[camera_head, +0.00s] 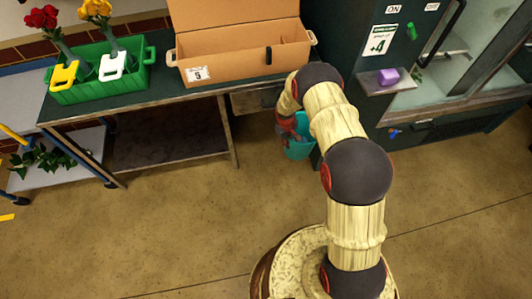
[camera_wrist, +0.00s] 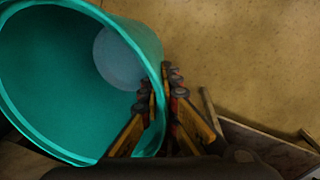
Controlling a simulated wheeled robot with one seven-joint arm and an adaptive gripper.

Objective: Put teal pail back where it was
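The teal pail (camera_head: 299,148) is below the right end of the green-topped bench, beside the dark cabinet, partly hidden by my arm. I cannot tell whether it touches the floor. In the wrist view the pail (camera_wrist: 50,75) fills the left side, tilted, with its open mouth toward the camera; its inside looks empty. My gripper (camera_wrist: 167,85) is closed on the pail's rim, with one finger inside the wall and one outside. In the head view my gripper (camera_head: 285,125) is small and partly hidden.
The bench (camera_head: 150,98) carries a green crate (camera_head: 105,88) with flowers and an open cardboard box (camera_head: 235,62). A dark cabinet (camera_head: 380,35) with a purple block (camera_head: 388,76) on its ledge stands right. A blue-legged shelf (camera_head: 85,145) stands left. The floor in front is clear.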

